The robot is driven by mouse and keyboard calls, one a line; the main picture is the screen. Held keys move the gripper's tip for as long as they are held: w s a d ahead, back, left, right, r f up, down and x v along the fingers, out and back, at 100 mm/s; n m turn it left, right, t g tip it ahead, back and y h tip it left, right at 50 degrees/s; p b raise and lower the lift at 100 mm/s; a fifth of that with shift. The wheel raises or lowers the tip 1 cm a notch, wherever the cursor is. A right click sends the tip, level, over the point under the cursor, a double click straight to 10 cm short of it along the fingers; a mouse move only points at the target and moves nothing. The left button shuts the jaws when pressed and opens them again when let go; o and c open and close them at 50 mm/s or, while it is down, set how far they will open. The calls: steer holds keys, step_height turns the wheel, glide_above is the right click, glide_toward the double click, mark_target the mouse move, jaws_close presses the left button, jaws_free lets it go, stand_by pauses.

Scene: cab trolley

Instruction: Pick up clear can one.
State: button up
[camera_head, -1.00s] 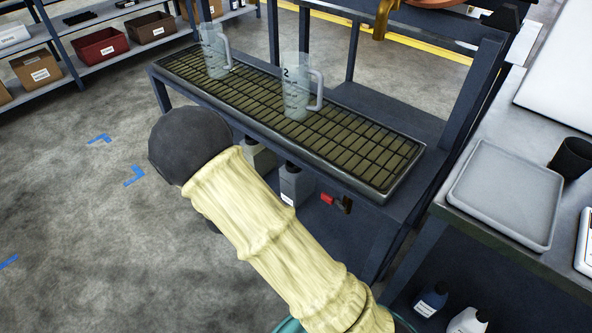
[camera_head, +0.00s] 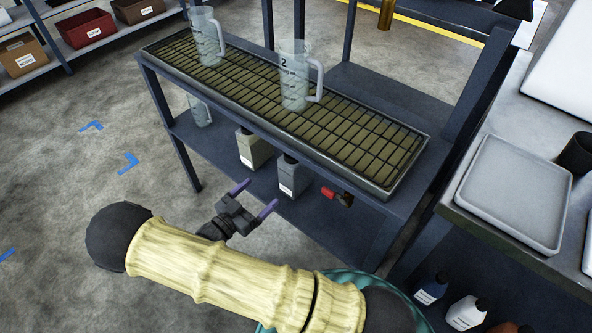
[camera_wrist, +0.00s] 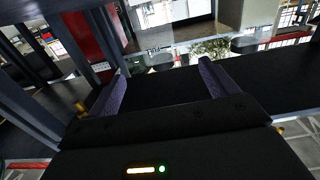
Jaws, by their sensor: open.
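A clear can with a handle and a "2" (camera_head: 293,76) stands upright on the grated top of the trolley (camera_head: 410,176). A second clear can (camera_head: 207,38) stands upright farther left on the same grate; its number is not readable. A third clear vessel (camera_head: 199,111) shows partly on the lower shelf at the left, behind the trolley's edge. My gripper (camera_head: 253,197) is open and empty, in front of the trolley below the grate's level, apart from every can. The wrist view shows its two purple fingers (camera_wrist: 162,70) spread, with no can clearly visible between them.
Two grey bottles (camera_head: 292,178) and a red-and-black item (camera_head: 337,196) are on the lower shelf near my gripper. A bench with a grey tray (camera_head: 512,195) stands at the right.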

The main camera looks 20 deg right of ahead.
mark_target(283, 171)
steer(key=b+x, duration=0.2)
steer(key=x, duration=0.9)
steer(key=b+x, duration=0.1)
steer(key=x, duration=0.4)
steer(key=shift+s+d+f+b, duration=0.15)
steer(key=shift+d+b, duration=0.15)
steer(key=shift+b, duration=0.1)
steer(key=c, duration=1.5)
steer(key=shift+o, duration=0.2)
step_height(283, 171, up, 10)
steer(key=p, duration=0.3)
